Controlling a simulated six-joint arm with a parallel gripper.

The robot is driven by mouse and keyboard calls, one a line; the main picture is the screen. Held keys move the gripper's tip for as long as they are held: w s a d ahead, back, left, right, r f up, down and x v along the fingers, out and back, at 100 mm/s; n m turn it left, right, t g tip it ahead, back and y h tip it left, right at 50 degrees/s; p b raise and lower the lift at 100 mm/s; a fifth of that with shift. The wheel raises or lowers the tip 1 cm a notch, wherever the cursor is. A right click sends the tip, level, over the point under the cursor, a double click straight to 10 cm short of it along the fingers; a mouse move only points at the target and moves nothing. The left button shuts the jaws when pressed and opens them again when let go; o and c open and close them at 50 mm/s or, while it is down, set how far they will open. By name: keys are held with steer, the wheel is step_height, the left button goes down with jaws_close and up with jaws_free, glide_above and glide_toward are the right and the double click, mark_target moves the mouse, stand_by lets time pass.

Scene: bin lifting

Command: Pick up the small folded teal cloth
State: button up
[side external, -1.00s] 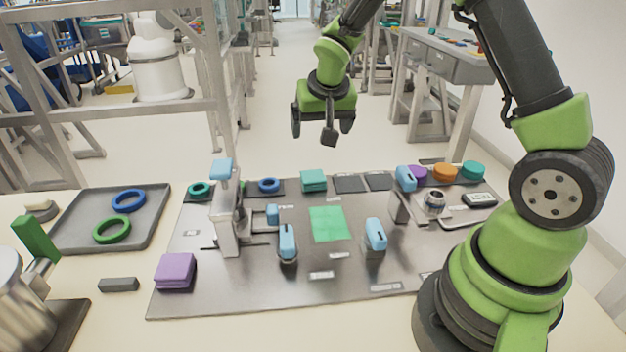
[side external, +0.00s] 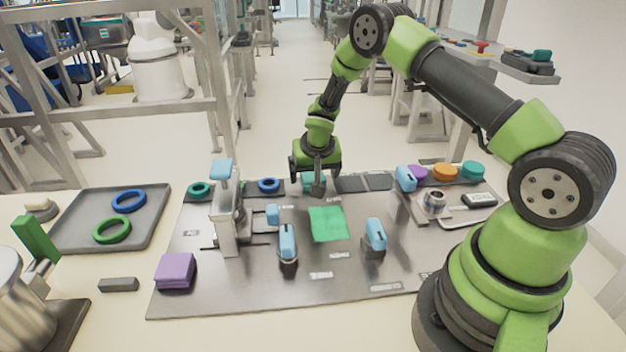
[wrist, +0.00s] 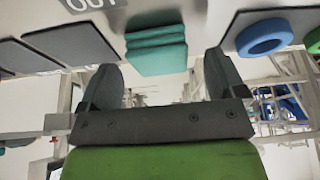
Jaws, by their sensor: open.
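The small folded teal cloth (wrist: 156,50) shows in the wrist view as a stacked block, ahead of and roughly between the two fingers. In the side external view the cloth (side external: 309,187) lies at the back of the metal plate, partly hidden behind my gripper. My gripper (side external: 316,185) is above and close to the cloth, pointing down. In the wrist view my gripper (wrist: 166,82) has its fingers wide apart with nothing between them. I cannot tell the exact height of the fingertips over the cloth.
A blue ring (side external: 269,186) on a dark pad lies left of the cloth; empty dark pads (side external: 363,183) lie right. A flat green cloth (side external: 328,224) and blue-topped clamps (side external: 287,243) stand nearer the front. A purple folded cloth (side external: 175,271) sits front left.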

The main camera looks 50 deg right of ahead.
steer(key=shift+w+d+f, duration=0.2)
steer(key=shift+f, duration=0.35)
steer(key=c, duration=1)
step_height(320, 180, up, 10)
